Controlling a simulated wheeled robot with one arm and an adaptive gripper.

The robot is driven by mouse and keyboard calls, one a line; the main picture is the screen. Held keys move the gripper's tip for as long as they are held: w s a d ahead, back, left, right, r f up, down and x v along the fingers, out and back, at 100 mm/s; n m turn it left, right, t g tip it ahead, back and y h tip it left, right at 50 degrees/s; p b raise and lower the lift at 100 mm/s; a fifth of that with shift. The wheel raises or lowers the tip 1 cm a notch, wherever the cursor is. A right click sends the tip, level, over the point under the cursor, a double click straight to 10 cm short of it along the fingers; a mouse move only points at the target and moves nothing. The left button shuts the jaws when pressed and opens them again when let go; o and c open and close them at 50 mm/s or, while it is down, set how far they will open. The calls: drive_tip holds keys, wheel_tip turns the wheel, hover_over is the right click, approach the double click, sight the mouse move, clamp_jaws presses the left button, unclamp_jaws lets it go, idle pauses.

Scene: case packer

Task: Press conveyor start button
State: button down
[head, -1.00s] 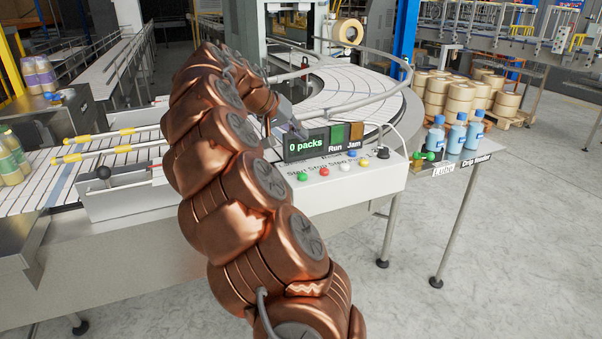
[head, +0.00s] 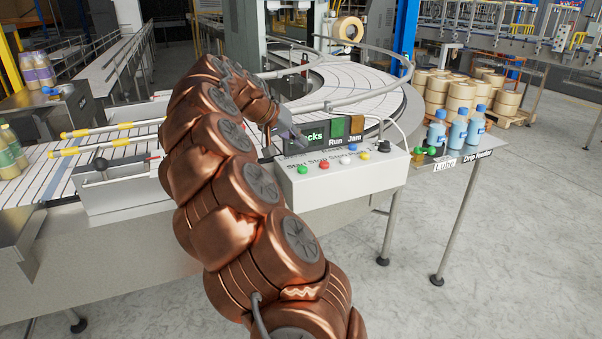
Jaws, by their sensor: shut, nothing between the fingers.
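The control panel (head: 340,183) is a white box with a row of buttons on its top. The green start button (head: 303,170) is at the left end, beside the "Start" label. To its right are a red button (head: 324,165), a white button (head: 345,160) and a yellow one (head: 366,155). My gripper (head: 294,134) is small and partly hidden by its own wrist. It is shut and empty, behind and above the green button, apart from it. It covers the left part of the packs display.
Run and Jam indicators (head: 347,129) stand behind the buttons. A curved conveyor with a guard rail (head: 345,101) lies behind the panel. Blue bottles (head: 457,133) stand on a side shelf at right. A black-knobbed lever (head: 101,165) is at left.

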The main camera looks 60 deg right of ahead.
sight(300, 167)
drive_tip(key=shift+f+b, duration=0.95)
drive_tip(key=shift+f, duration=1.25)
drive_tip(key=shift+f, duration=0.1)
drive_tip(key=shift+s+f+b, duration=0.1)
drive_tip(key=shift+f+b, duration=0.2)
drive_tip(key=shift+b, duration=0.05)
